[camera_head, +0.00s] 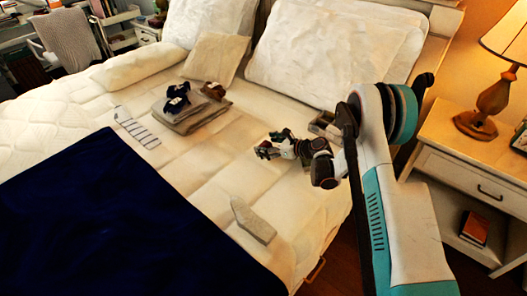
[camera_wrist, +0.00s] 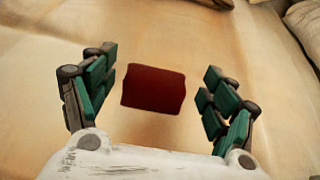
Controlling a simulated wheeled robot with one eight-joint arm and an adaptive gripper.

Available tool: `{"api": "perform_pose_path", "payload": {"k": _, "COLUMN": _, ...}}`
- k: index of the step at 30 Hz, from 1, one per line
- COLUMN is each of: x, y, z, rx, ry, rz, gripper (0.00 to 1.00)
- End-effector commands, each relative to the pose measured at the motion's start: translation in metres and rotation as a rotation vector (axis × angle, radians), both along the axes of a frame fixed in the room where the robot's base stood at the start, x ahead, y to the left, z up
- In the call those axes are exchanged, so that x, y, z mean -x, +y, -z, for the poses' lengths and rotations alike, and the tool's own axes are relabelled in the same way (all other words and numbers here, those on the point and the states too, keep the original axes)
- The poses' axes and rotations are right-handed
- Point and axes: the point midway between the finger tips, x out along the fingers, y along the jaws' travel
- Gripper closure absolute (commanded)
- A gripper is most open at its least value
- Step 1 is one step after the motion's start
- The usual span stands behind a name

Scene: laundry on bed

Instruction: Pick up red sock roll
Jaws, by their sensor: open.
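The red sock roll (camera_wrist: 154,88) is a dark red, roughly rectangular bundle on the cream bedding in the wrist view. It lies between the lines of my two open fingers, a little beyond or level with the fingertips; the exact depth I cannot tell. My gripper (camera_wrist: 158,75) is open, with one green-padded finger on each side and a visible space between each finger and the roll. In the head view my gripper (camera_head: 268,146) is over the right part of the bed, and the red roll is not clearly visible there.
A small box (camera_head: 325,126) sits beside my arm near the pillows (camera_head: 325,50). A grey-white folded item (camera_head: 252,220) lies nearer. A nightstand (camera_head: 465,150) with a lamp stands right of the bed.

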Motion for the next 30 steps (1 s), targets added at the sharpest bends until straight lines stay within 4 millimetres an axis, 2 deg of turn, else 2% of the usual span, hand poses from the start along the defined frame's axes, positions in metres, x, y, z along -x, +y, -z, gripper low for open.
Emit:
{"api": "perform_pose_path", "payload": {"k": 1, "x": -0.002, "y": 0.008, "z": 0.008, "rx": 0.001, "ry": -0.001, "rz": -0.003, "gripper": 0.22}}
{"api": "perform_pose_path", "payload": {"k": 6, "x": -0.012, "y": 0.025, "z": 0.016, "rx": 0.000, "ry": 0.000, "rz": -0.001, "gripper": 0.22}}
{"api": "perform_pose_path", "payload": {"k": 13, "x": -0.014, "y": 0.026, "z": 0.014, "rx": -0.001, "ry": 0.001, "rz": 0.000, "gripper": 0.22}}
{"api": "perform_pose_path", "payload": {"k": 14, "x": -0.014, "y": 0.026, "z": 0.014, "rx": -0.001, "ry": 0.001, "rz": 0.000, "gripper": 0.24}}
{"api": "perform_pose_path", "payload": {"k": 19, "x": -0.014, "y": 0.026, "z": 0.014, "rx": 0.000, "ry": 0.000, "rz": 0.000, "gripper": 0.62}}
{"api": "perform_pose_path", "payload": {"k": 30, "x": -0.014, "y": 0.026, "z": 0.014, "rx": 0.000, "ry": 0.000, "rz": 0.000, "gripper": 0.62}}
